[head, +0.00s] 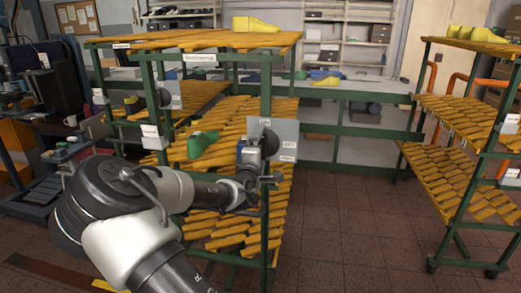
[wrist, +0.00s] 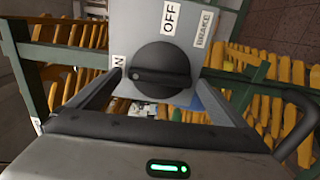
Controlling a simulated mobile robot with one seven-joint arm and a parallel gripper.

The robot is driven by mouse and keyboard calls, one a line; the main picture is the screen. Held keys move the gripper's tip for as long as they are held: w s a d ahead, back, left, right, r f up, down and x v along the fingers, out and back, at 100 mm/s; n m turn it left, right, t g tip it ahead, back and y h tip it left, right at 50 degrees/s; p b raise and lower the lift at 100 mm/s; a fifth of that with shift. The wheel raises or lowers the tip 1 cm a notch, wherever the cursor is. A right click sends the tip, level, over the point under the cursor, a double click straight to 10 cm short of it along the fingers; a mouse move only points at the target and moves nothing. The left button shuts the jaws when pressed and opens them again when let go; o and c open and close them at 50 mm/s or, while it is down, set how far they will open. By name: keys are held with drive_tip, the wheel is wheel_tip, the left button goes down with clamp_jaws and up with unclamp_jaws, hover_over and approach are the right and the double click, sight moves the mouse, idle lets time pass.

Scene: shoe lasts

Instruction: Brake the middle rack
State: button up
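The middle rack (head: 265,205) is a green frame with yellow slatted shelves. A grey brake panel (head: 287,133) is fixed to its front post. In the wrist view the panel (wrist: 224,18) carries a round black knob (wrist: 160,70), an OFF label, a BRAKE label and a partly hidden label ending in N. The knob's pale mark is at its left, towards the N label. My gripper (head: 262,158) is in front of the panel. In the wrist view my gripper (wrist: 161,82) is open, one finger on each side of the knob, with small gaps showing.
A green shoe last (head: 203,143) lies on the middle rack's shelf, beside my arm. A yellow last (head: 254,24) sits on top. Another rack (head: 470,130) stands at the right. The tiled floor (head: 350,225) between the racks is clear.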

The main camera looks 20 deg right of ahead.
drive_tip(key=v, duration=1.7)
drive_tip(key=shift+s+a+p, duration=0.2)
drive_tip(key=shift+p, duration=0.25)
